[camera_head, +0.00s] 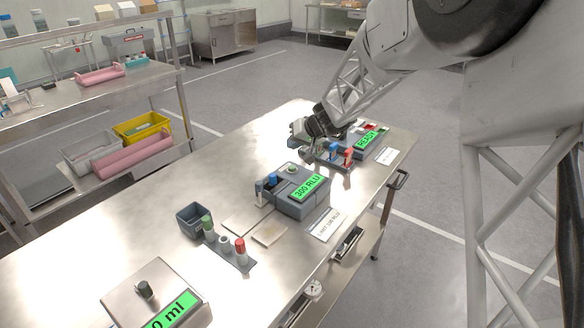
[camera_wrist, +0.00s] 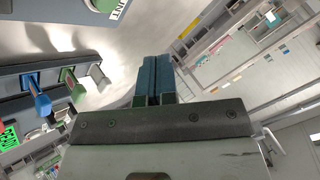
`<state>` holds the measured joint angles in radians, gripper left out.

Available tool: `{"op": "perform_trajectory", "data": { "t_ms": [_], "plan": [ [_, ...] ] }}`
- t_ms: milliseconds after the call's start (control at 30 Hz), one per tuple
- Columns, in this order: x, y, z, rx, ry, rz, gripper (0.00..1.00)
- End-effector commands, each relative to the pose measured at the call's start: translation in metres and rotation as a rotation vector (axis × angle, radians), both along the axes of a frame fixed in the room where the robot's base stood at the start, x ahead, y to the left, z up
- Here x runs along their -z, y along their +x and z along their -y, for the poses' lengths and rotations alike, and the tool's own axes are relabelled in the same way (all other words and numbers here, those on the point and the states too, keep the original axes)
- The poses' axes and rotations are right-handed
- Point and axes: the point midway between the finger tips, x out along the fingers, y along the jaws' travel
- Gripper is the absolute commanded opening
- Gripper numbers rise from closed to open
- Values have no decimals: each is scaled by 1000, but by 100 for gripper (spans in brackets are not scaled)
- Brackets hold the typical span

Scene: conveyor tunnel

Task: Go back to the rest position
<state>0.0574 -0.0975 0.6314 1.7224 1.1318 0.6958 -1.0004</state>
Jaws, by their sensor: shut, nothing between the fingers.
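My gripper (camera_head: 304,146) is at the far end of the steel table (camera_head: 130,225), just left of the device with the green READY display (camera_head: 367,141). In the wrist view its two blue-faced fingers (camera_wrist: 154,80) are pressed together with nothing between them. A blue-handled item (camera_wrist: 38,98) and a green-handled item (camera_wrist: 71,82) stand in a rack to the left of the fingers, apart from them. In the head view, blue and red pieces (camera_head: 347,155) stand in front of that device, and my gripper partly hides the area beside them.
A grey device reading 300 RLU (camera_head: 302,199) stands mid-table. Nearer are a rack with green, white and red-topped tubes (camera_head: 231,250), a small dark bin (camera_head: 193,218) and a scale (camera_head: 155,290). A shelf rack (camera_head: 90,95) stands left. Open floor lies beyond the table.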

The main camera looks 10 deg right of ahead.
Motion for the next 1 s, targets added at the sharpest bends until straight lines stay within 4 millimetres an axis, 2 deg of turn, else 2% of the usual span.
{"op": "perform_trajectory", "data": {
  "t_ms": [267, 467, 667, 1000],
  "plan": [
    [-6, -7, -1, -5, -5, -4, 0],
    [-28, -41, -3, -19, -29, -33, 0],
    [-59, -102, -4, -35, -80, -86, 0],
    [-96, -226, 4, -28, -208, -188, 0]
  ]
}}
